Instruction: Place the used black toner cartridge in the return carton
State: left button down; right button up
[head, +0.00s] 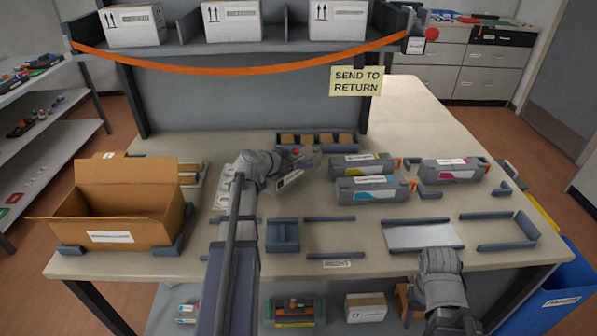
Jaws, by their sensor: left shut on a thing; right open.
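The open cardboard return carton (155,205) stands at the left of the table with its flaps spread. My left gripper (301,158) is at the middle back of the table, right of the carton. It is shut on a dark cartridge (289,181) with a white label. The gripper and arm hide part of this cartridge; its colour mark is not readable. My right gripper (438,260) is open and empty at the front right, near a pale plate.
Yellow (357,160), cyan (376,196) and magenta (452,171) cartridges sit right of my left gripper. A small-parts tray (317,148) is behind it. An overhead shelf (245,50) carries white boxes and an orange strap. Low blue-grey holders (283,236) line the front.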

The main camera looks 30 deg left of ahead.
pick_arm(q)
jog(key=shift+f+b, duration=1.2)
jog(key=shift+f, duration=0.35)
jog(key=shift+f, duration=0.25)
grip_release()
jog(key=shift+r, duration=0.1)
jog(key=shift+r, duration=0.3)
jog(key=p+v, duration=0.4)
jog(key=v, duration=0.6)
jog(key=shift+s+a+p, duration=0.1)
jog(key=shift+s+p, duration=0.2)
jog(key=shift+p, duration=0.1)
jog(key=shift+s+a+r, duration=0.2)
jog(key=shift+s+r, duration=0.05)
jog(key=shift+s, duration=0.35)
